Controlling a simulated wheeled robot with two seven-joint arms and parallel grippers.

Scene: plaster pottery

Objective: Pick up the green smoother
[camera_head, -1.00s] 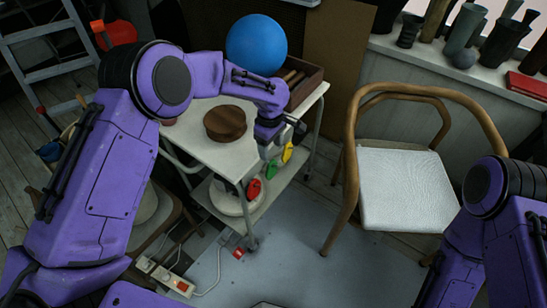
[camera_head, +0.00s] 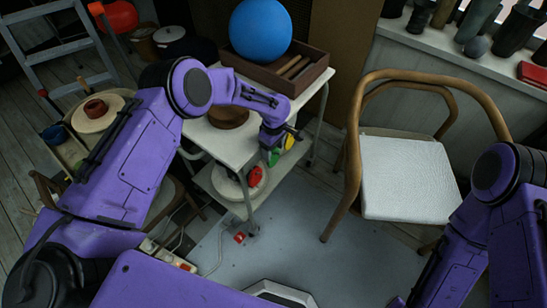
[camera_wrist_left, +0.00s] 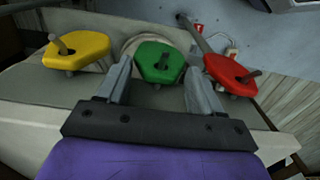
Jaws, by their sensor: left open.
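The green smoother (camera_wrist_left: 160,63), a rounded plate with a dark peg handle, lies between a yellow smoother (camera_wrist_left: 76,50) and a red smoother (camera_wrist_left: 230,73) in the left wrist view. My left gripper (camera_wrist_left: 160,75) is open, with one finger on each side of the green smoother. I cannot tell whether the fingers touch it. The red smoother (camera_head: 255,176) and yellow smoother (camera_head: 289,141) lie either side. My right gripper is out of view.
The white cart (camera_head: 234,148) carries a wooden disc (camera_head: 229,117), a blue ball (camera_head: 261,30) and a wooden tray (camera_head: 310,72) on top. A chair (camera_head: 408,178) stands to the right. A power strip (camera_head: 168,256) lies on the floor. Open floor lies in front.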

